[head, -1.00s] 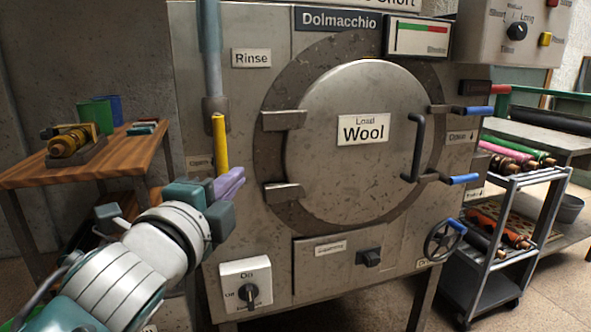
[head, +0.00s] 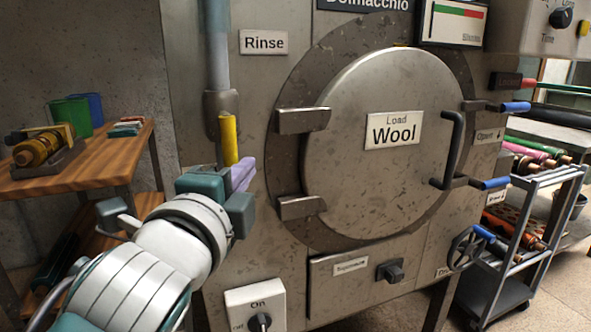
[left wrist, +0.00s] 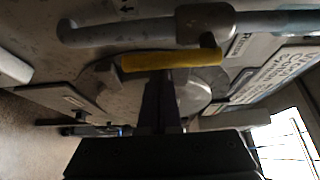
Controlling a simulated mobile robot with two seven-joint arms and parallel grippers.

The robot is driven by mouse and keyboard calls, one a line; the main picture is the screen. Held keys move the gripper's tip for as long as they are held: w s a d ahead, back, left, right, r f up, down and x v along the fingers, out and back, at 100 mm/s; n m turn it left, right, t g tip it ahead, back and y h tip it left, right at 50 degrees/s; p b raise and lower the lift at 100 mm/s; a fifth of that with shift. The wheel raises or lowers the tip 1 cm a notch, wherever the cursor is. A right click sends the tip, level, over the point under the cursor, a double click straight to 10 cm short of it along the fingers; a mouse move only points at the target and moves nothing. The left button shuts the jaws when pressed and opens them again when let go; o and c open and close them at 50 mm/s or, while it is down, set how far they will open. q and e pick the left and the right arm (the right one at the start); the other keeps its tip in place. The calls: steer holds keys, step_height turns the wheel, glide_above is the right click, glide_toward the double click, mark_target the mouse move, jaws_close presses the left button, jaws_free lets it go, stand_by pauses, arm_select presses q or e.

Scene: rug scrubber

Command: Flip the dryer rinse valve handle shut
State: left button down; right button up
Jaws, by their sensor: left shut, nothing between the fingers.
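The yellow rinse valve handle (head: 229,138) hangs from a grey valve body (head: 218,103) on the vertical pipe (head: 217,50), below the "Rinse" label (head: 264,42). The handle points downward, in line with the pipe. My left gripper (head: 244,172) is shut and empty, its lavender fingers just below and beside the handle's lower end. In the left wrist view the yellow handle (left wrist: 170,61) lies across the picture, just beyond the dark fingers (left wrist: 160,88). I cannot tell whether they touch it. My right gripper is not in view.
The dryer's round door (head: 375,150) with its hinges is right of the handle. A dial box (head: 257,308) sits below my left gripper. A wooden table (head: 90,170) with cups stands at left, and a cart (head: 525,235) with rolls at right.

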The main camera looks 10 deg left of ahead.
arm_select(q)
steer(key=shift+d, duration=0.1)
steer(key=s+a+r+m+g+y+p, duration=0.4)
steer(key=m+p, duration=0.7)
steer(key=p, duration=1.4)
steer(key=shift+a+r+g+y+p, duration=0.5)
steer(key=shift+a+g, duration=0.6)
steer(key=shift+g, duration=0.8)
steer(key=shift+r, duration=0.15)
